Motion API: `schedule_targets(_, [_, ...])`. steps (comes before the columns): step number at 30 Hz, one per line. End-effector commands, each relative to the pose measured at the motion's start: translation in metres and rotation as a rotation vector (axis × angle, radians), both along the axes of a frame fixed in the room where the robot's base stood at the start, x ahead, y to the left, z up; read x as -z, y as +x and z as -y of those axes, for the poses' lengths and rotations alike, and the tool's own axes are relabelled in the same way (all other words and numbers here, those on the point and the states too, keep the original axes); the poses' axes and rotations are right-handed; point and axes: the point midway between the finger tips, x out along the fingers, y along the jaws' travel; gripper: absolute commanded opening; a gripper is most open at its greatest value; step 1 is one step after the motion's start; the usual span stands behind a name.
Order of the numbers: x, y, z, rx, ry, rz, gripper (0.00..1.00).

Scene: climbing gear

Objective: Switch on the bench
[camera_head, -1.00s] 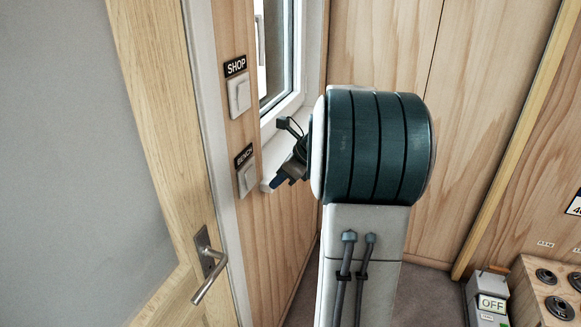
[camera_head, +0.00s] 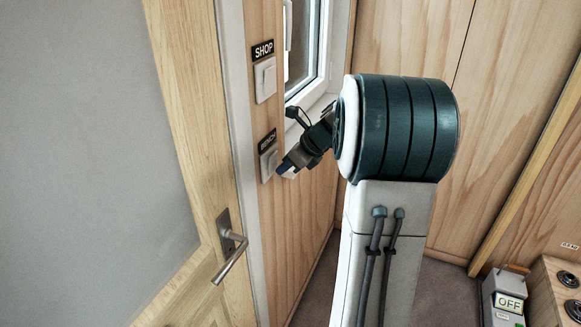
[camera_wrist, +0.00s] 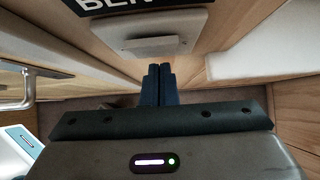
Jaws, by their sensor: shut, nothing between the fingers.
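The white bench switch (camera_head: 268,162) sits on the wooden wall right of the door, under a black label reading BENCH (camera_head: 267,141). In the wrist view the switch (camera_wrist: 152,45) is at the top centre, with part of its label above it. My gripper (camera_head: 282,169) is shut and empty, its dark blue fingertips close to the lower right of the switch. In the wrist view the shut fingers (camera_wrist: 157,72) point at the wall just below the switch. I cannot tell whether they touch it.
A similar switch (camera_head: 265,79) labelled SHOP is above. The door (camera_head: 187,120) with its metal handle (camera_head: 231,247) is at the left. A window with a white sill (camera_head: 311,117) is just right of the switches. A box marked OFF (camera_head: 508,300) stands lower right.

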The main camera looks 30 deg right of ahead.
Motion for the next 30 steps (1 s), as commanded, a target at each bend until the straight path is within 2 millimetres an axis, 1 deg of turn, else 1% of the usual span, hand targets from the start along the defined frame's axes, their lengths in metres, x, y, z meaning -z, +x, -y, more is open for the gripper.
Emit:
schedule_targets(3, [-0.001, 0.001, -0.003, -0.006, 0.0, 0.0, 0.0])
schedule_targets(8, [-0.004, 0.001, -0.003, -0.006, 0.0, 0.0, 0.0])
schedule_targets(17, [-0.017, 0.0, -0.002, -0.004, 0.0, -0.001, 0.0])
schedule_targets(30, [-0.016, -0.002, 0.001, -0.004, -0.001, -0.001, 0.0])
